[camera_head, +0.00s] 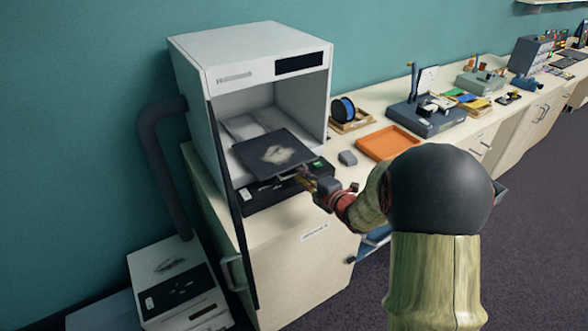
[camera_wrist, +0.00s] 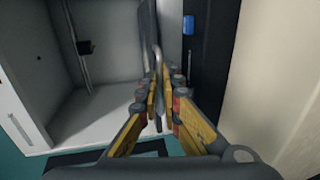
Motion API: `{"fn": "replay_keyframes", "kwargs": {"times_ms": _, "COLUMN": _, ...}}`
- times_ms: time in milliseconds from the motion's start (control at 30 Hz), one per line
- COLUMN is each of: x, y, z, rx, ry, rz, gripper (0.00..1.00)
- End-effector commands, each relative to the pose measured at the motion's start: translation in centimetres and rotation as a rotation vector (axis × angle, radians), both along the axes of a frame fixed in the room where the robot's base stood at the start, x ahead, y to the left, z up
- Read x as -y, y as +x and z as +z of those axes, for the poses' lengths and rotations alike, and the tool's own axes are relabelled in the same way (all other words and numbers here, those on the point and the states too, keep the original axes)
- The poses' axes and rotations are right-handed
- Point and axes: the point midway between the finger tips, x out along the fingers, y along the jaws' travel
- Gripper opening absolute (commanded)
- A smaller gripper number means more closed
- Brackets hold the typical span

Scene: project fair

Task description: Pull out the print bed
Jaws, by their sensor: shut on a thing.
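The print bed (camera_head: 272,154) is a dark flat plate with a pale patch on top, inside the open white printer cabinet (camera_head: 250,55). Its front part lies over the black base (camera_head: 275,194). My gripper (camera_head: 306,178) is at the bed's front right edge. In the wrist view the bed is a thin grey plate seen edge-on (camera_wrist: 147,35). There my gripper (camera_wrist: 163,92) has its yellow fingers closed around a slim grey handle (camera_wrist: 157,62) at that edge. The fingertips hide part of the handle.
A dark door panel (camera_head: 236,212) stands open at the cabinet's left. A white machine (camera_head: 178,285) stands low at left. Open floor (camera_head: 545,220) lies at right.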

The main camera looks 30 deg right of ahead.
Motion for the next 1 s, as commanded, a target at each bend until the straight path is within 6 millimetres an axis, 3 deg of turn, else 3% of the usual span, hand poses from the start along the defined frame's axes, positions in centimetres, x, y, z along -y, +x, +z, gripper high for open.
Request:
{"fn": "replay_keyframes", "kwargs": {"times_ms": 200, "x": 0.2, "y": -4.7, "z": -0.1, "rx": -0.003, "ry": -0.001, "rz": -0.003, "gripper": 0.00}}
{"fn": "replay_keyframes", "kwargs": {"times_ms": 400, "x": 0.3, "y": -6.7, "z": -0.1, "rx": -0.003, "ry": 0.000, "rz": -0.002, "gripper": 0.00}}
{"fn": "replay_keyframes", "kwargs": {"times_ms": 800, "x": 0.2, "y": -7.1, "z": -0.1, "rx": -0.003, "ry": 0.001, "rz": 0.000, "gripper": 0.00}}
{"fn": "replay_keyframes", "kwargs": {"times_ms": 833, "x": 0.2, "y": -7.1, "z": -0.1, "rx": -0.003, "ry": 0.001, "rz": 0.000, "gripper": 0.07}}
{"fn": "replay_keyframes", "kwargs": {"times_ms": 1000, "x": 0.2, "y": -7.1, "z": -0.1, "rx": -0.003, "ry": 0.001, "rz": 0.000, "gripper": 0.14}}
